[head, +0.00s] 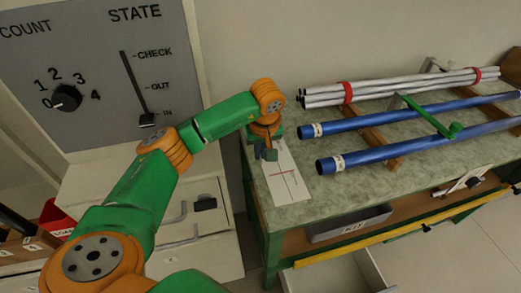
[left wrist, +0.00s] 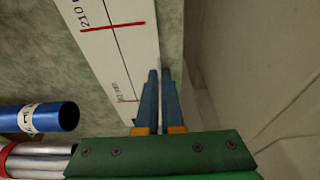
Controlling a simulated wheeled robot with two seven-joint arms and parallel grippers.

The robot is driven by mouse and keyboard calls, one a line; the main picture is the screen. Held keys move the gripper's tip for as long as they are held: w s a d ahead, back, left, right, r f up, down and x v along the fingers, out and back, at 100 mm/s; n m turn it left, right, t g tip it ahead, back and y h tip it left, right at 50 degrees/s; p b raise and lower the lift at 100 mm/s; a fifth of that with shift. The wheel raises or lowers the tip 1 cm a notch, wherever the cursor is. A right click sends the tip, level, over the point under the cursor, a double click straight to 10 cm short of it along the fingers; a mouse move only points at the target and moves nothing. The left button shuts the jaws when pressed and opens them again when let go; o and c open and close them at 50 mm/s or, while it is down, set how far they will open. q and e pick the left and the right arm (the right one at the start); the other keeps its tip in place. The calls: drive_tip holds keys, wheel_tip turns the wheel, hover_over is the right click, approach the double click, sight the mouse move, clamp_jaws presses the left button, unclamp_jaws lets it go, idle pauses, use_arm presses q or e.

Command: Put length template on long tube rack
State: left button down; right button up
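A white strip (head: 290,184) with red marks lies flat on the bench's left end. It also shows in the left wrist view (left wrist: 108,45), with "210" readable. A green bar (head: 430,117) with an upright end lies across two blue tubes (head: 385,151) on wooden supports (head: 380,150). No label shows which piece is the length template or which support is the long tube rack. My left gripper (head: 268,153) points down at the strip's far end. Its blue fingers (left wrist: 159,98) are close together with a narrow gap; whether anything thin is between them is unclear. My right gripper is out of view.
A bundle of pale tubes (head: 400,88) with red bands lies behind the blue tubes. A grey kit tray (head: 348,224) sits on the shelf below. A panel with a dial and lever (head: 95,75) stands at left. The wall is close behind the bench.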

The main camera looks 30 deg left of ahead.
use_arm(q)
drive_tip(key=shift+f, duration=0.1)
drive_tip(key=c, duration=1.1)
unclamp_jaws()
drive_tip(key=shift+o, duration=0.2)
drive_tip(key=p+v, duration=0.1)
drive_tip(key=v, duration=1.1)
drive_tip(key=shift+p, duration=0.35)
drive_tip(key=shift+d, duration=0.1)
